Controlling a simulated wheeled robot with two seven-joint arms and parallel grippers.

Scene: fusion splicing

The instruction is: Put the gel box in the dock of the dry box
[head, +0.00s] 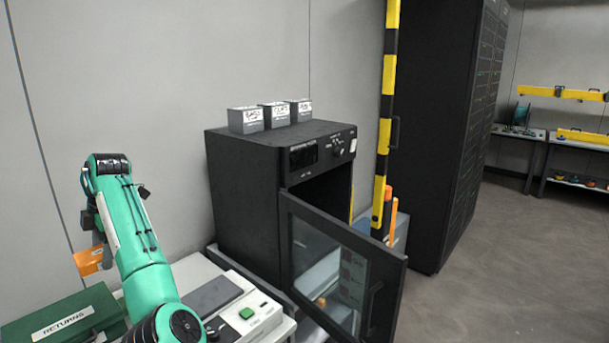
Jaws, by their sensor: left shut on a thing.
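The dry box (243,182) is a black cabinet against the wall, with a small display and knobs on its upper front. Its glass door (345,266) stands open towards me. The dock inside is hidden by the door and the dark interior. My left gripper (97,247), at the end of the teal arm, is well to the left of the dry box. It is shut on a small orange box (88,262), which looks like the gel box, held in the air above the green case. The arm partly hides the gripper. My right gripper is not in view.
Three small grey labelled boxes (274,115) stand on top of the dry box. A green RETURNS case (70,318) is at lower left, beside a white device with a green button (246,313). A yellow-black post (386,110) and dark cabinet (428,130) stand right.

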